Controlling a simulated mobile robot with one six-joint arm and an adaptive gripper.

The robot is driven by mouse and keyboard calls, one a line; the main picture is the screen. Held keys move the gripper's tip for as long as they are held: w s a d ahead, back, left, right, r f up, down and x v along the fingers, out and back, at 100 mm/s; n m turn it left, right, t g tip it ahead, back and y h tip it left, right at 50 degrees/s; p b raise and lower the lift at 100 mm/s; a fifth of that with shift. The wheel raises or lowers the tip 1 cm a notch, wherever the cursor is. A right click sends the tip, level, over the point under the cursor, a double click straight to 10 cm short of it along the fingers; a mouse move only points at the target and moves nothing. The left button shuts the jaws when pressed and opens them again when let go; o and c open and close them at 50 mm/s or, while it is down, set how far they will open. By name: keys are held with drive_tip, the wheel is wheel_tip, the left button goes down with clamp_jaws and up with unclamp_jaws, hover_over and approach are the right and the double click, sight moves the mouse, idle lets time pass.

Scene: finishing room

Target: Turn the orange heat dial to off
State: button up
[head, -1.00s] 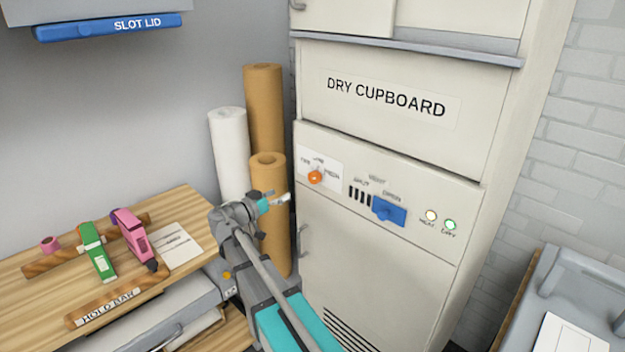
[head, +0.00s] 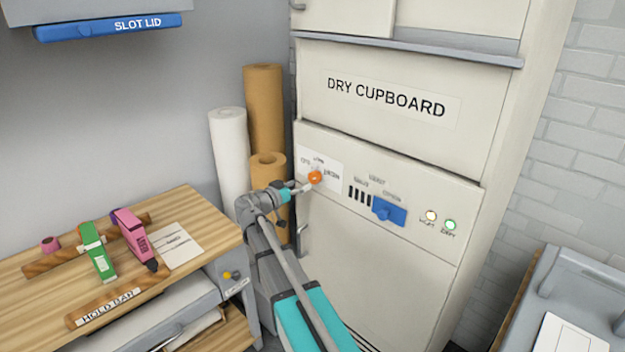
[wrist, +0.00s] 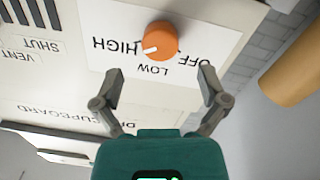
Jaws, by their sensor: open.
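The orange heat dial (head: 315,177) sits on a white label plate at the left of the cupboard's control panel. In the wrist view the dial (wrist: 160,41) appears upside down, with OFF, LOW and HIGH printed around it. Its white mark faces left and downward there, toward HIGH and somewhat toward LOW, away from OFF. My gripper (head: 302,188) is just left of and below the dial in the head view. In the wrist view its open fingers (wrist: 160,72) are spread on either side of the dial's line, short of it, with nothing between them.
The blue vent slider (head: 389,211) and dark slots lie right of the dial. Paper rolls (head: 230,150) stand left of the cupboard (head: 375,270). A wooden bench (head: 200,205) with green and pink tools is at left. A grey cart (head: 570,285) is at right.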

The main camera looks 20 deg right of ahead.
sight(312, 179)
drive_tip(key=shift+x, duration=3)
drive_tip(key=shift+c, duration=0.2)
drive_tip(key=shift+a, duration=0.1)
drive_tip(key=c, duration=1.1)
